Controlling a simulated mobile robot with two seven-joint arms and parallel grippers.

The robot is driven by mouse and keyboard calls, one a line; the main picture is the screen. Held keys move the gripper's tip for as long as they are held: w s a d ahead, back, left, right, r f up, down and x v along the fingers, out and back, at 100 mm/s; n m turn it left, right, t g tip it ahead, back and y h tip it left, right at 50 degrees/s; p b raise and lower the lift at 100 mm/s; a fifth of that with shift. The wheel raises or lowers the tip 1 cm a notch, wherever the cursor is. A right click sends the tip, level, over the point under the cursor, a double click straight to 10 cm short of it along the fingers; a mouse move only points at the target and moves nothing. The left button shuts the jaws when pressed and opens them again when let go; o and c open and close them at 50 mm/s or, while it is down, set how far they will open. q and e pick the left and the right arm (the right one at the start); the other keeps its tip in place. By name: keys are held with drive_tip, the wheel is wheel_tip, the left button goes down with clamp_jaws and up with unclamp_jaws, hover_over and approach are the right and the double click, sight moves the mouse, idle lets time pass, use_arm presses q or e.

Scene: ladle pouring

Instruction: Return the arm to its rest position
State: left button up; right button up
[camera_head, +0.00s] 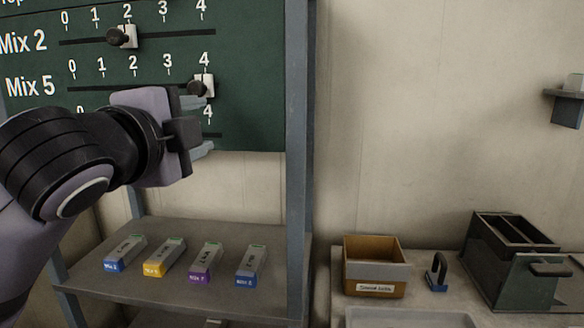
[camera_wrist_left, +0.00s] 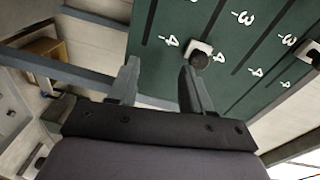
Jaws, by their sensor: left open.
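My left arm comes in from the left in the head view. Its gripper (camera_head: 203,125) is in front of the lower right part of the green slider board (camera_head: 240,60). The Mix 2 knob (camera_head: 123,36) is near 2, and the Mix 5 knob (camera_head: 201,86) is near 4, just above the gripper. The row below is mostly hidden by my gripper. In the left wrist view the gripper's fingers (camera_wrist_left: 160,70) are apart with nothing between them. A dark knob (camera_wrist_left: 198,58) is close to the right fingertip; I cannot tell whether they touch. My right gripper is out of view.
Several labelled blocks with coloured ends (camera_head: 164,257) lie on the shelf (camera_head: 210,292) below the board. A blue-grey post (camera_head: 297,120) stands right of the board. A brown box (camera_head: 375,266), a small dark handled item (camera_head: 437,272) and a dark green container (camera_head: 512,262) stand at right.

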use_arm(q)
wheel_tip(320, 180, down, 34)
drive_tip(key=w+n+g+h, duration=0.15)
drive_tip(key=n+g, duration=0.25)
drive_tip(key=n, duration=0.4)
drive_tip(key=s+a+f+n+g+y, duration=0.1)
drive_tip(key=s+a+f+n, duration=0.2)
drive_tip(key=s+f, duration=0.7)
drive_tip(key=s+a+f+n+g, duration=0.1)
drive_tip(key=s+f+n, duration=0.3)
drive_tip(key=s+f, duration=0.7)
wheel_tip(320, 180, down, 3)
drive_tip(key=shift+s+a+n+g+y, duration=0.3)
drive_tip(key=shift+a+n+y, duration=0.1)
drive_tip(key=shift+a, duration=0.5)
